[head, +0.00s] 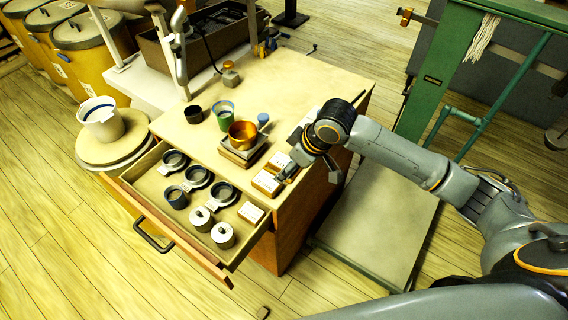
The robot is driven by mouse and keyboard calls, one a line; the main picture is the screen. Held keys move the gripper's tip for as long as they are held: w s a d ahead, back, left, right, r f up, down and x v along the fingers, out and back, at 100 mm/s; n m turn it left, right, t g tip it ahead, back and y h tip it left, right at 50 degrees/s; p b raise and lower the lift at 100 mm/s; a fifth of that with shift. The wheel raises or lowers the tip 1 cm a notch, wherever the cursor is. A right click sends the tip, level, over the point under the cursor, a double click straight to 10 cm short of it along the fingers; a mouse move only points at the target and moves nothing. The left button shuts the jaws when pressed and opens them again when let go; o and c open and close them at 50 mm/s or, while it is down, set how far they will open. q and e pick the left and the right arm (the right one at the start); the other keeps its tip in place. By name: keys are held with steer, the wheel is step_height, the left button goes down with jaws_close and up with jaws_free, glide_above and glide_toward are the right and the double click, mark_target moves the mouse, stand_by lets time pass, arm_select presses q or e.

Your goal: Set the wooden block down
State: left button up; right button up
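Small wooden blocks with pale tops and orange-brown sides sit near the right front edge of the cabinet top. One wooden block (266,183) lies at the edge, and another block (277,162) is just behind it. My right gripper (284,175) is low over the cabinet top, close beside these two blocks. Its fingers are small and dark here, so I cannot tell whether they touch or hold a block. A further pale-topped block (251,212) lies in the open drawer (142,184). My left gripper is out of view.
On the cabinet top (300,80) stand a copper cup (242,134) on a square base, a dark cup (193,114) and a green cup (224,119). The drawer holds dark rings and lidded pale canisters (223,235). A green frame (425,85) stands at right.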

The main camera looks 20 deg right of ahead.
steer(key=w+d+r, duration=0.3)
steer(key=d+r, duration=0.1)
glide_above(284, 161)
steer(key=s+d, duration=0.1)
steer(key=s, duration=0.2)
steer(key=shift+m+h, duration=0.3)
steer(key=f, duration=0.7)
steer(key=shift+w+d+f, duration=0.2)
steer(key=shift+w+f, duration=0.05)
steer(key=x, duration=0.5)
steer(key=shift+w, duration=0.35)
steer(key=shift+r, duration=0.1)
steer(key=c, duration=1)
